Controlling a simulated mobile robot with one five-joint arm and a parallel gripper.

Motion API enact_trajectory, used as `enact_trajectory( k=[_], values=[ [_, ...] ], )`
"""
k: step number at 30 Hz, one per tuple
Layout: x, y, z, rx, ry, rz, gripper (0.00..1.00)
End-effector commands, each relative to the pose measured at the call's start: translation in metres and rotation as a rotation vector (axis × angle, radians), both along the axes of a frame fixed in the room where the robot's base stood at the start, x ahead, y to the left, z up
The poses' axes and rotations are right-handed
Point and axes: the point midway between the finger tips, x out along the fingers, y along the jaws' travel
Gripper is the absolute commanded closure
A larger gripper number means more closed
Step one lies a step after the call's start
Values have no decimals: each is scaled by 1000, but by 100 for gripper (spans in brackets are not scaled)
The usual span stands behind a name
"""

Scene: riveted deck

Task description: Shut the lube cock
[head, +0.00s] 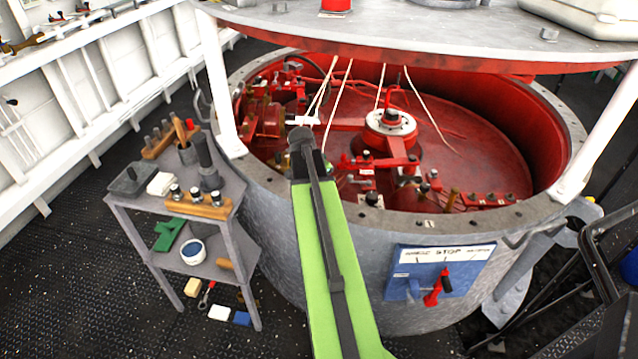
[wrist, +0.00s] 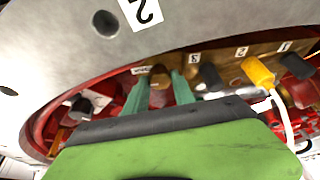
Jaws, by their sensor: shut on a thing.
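In the wrist view, a brown knob-like handle (wrist: 159,71), which I take for the lube cock, stands on a brass-coloured strip inside the red-walled tub. A small white label sits beside it, too small to read surely. The two green fingers of my gripper (wrist: 157,93) stand on either side of the handle and are shut on it. Its lower part is hidden behind my wrist, so I cannot tell how far it is turned. In the head view, my green arm reaches over the tub's near rim and hides the handle and my fingers.
Beside the handle are a black handle (wrist: 210,77), a yellow handle (wrist: 258,73) with a white cord, and another black handle (wrist: 296,66). The grey tub rim (head: 480,221) passes under my arm. A round grey top (head: 450,40) overhangs the tub. A tool stand (head: 228,190) is left.

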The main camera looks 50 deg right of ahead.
Motion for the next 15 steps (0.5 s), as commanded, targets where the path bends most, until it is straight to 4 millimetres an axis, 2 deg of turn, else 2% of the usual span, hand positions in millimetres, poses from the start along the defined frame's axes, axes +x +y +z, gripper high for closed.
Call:
enact_trajectory(
  k=[5, 6, 10, 15],
  values=[
    [-4, -3, 0, -4, 8, -6, 100],
    [-4, -3, 0, -4, 8, -6, 66],
    [-3, -2, 0, -3, 6, -4, 49],
    [-2, -1, 0, -2, 4, -2, 49]
  ],
)
